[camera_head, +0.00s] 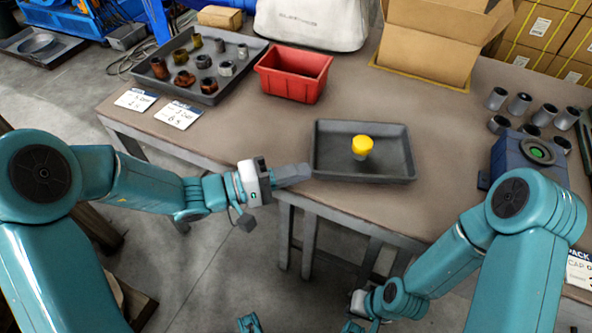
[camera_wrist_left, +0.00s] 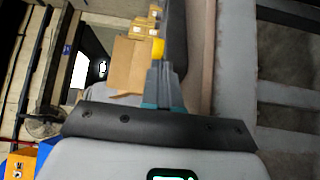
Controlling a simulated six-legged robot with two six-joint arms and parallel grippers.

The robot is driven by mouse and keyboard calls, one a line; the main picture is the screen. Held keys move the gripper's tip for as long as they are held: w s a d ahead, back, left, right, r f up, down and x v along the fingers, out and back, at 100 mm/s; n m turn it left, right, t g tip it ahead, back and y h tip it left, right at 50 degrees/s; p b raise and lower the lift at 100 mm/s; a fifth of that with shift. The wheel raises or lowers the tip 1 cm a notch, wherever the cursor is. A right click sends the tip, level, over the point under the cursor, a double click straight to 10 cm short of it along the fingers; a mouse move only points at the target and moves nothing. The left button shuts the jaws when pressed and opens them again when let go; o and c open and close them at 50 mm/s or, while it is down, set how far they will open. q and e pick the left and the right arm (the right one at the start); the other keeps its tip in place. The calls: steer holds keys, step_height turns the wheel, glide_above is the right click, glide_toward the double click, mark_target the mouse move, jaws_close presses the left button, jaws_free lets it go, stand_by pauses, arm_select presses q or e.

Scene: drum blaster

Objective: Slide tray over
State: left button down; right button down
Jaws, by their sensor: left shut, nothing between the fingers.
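The dark grey tray (camera_head: 333,145) lies near the front edge of the workbench, with a small yellow-topped piece (camera_head: 362,146) standing on it. My left gripper (camera_head: 306,171) is shut and empty, with its fingertips close to the tray's left end near the front corner. I cannot tell whether they touch it. In the left wrist view the closed fingers (camera_wrist_left: 164,72) point up towards the dark tray wall (camera_wrist_left: 176,35), and the yellow piece (camera_wrist_left: 157,48) shows beside them. My right arm reaches down to the bottom of the head view, and its fingers are not clearly seen.
A red bin (camera_head: 292,88) stands behind the tray. A larger tray of metal parts (camera_head: 180,45) is at the back left. A blue device (camera_head: 515,160) and several grey cylinders (camera_head: 520,104) are to the right. The bench (camera_head: 445,140) is bare between tray and device.

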arm_select(q)
steer(key=v, duration=1.6)
steer(key=shift+a, duration=0.2)
